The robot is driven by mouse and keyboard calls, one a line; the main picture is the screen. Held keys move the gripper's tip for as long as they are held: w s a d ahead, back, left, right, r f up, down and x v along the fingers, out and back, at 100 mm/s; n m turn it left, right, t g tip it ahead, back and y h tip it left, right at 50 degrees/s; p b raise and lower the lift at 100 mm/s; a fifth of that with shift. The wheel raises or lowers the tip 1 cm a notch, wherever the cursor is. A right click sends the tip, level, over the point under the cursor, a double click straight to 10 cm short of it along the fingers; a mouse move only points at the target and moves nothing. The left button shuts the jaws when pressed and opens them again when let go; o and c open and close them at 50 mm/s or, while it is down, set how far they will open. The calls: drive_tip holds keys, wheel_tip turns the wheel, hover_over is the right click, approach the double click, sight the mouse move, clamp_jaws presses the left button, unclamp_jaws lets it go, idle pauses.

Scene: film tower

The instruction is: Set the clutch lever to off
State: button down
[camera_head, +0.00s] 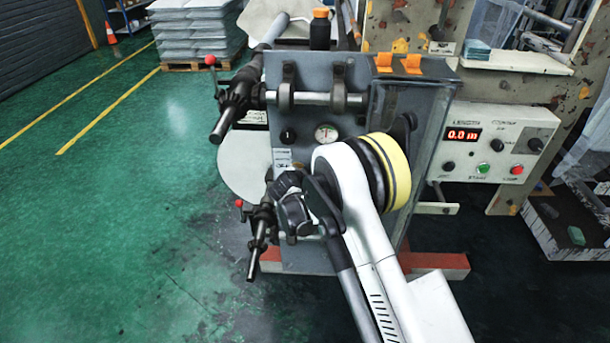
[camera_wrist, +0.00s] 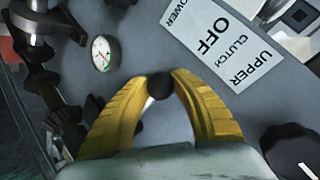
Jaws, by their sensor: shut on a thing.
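In the wrist view, the two yellow fingers of my gripper (camera_wrist: 160,78) are closed in around a small round black knob (camera_wrist: 160,88), which sits between the fingertips. It looks like the ball end of the clutch lever. A white label (camera_wrist: 213,45) reading UPPER, CLUTCH, OFF and LOWER is fixed to the grey panel up and right of the fingertips. In the head view my arm covers the fingertips and the knob.
The grey machine panel (camera_head: 300,108) carries a round gauge (camera_head: 326,133) and a black dial (camera_head: 287,135), also seen in the wrist view (camera_wrist: 292,150). Roller shafts (camera_head: 232,102) jut out at left. A control box (camera_head: 500,140) stands at right. The green floor at left is open.

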drive_tip(key=c, duration=1)
unclamp_jaws()
drive_tip(key=shift+d, duration=0.25)
drive_tip(key=shift+a, duration=0.1)
drive_tip(key=shift+s+r, duration=0.1)
drive_tip(key=shift+s, duration=0.1)
drive_tip(key=v, duration=1.1)
drive_tip(key=shift+s+r, duration=0.15)
drive_tip(key=shift+s, duration=0.1)
drive_tip(key=shift+a, duration=0.1)
